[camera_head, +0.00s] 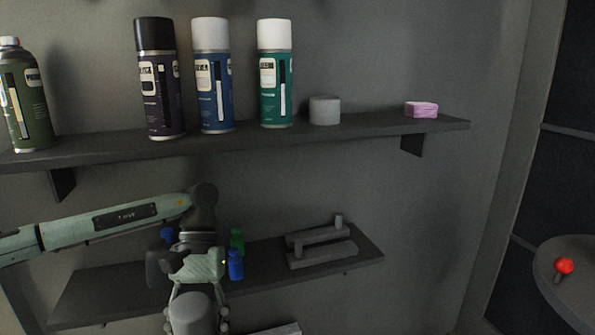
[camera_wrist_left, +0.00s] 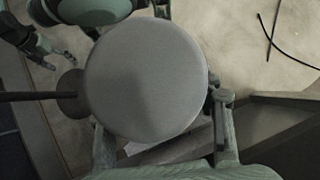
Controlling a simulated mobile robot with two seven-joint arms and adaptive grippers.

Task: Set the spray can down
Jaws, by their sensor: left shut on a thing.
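My left gripper (camera_head: 197,315) is low in the head view, in front of the lower shelf, with its fingers pointing down. It is shut on the spray can (camera_head: 189,311), of which only a plain grey end shows. In the left wrist view the can's round grey end (camera_wrist_left: 145,78) fills the middle, between the two fingers of my left gripper (camera_wrist_left: 163,115). The can's body and label are hidden. What looks like my right gripper (camera_wrist_left: 52,52) is at the upper left of the left wrist view, empty and away from the can. Its opening is unclear.
The upper shelf (camera_head: 375,129) holds several spray cans (camera_head: 214,80), a grey cylinder (camera_head: 324,110) and a pink block (camera_head: 421,109). The lower shelf (camera_head: 110,290) holds small blue (camera_head: 236,265) and green bottles and a grey fixture (camera_head: 322,255). A round table (camera_head: 565,290) with a red-topped knob (camera_head: 564,266) stands right.

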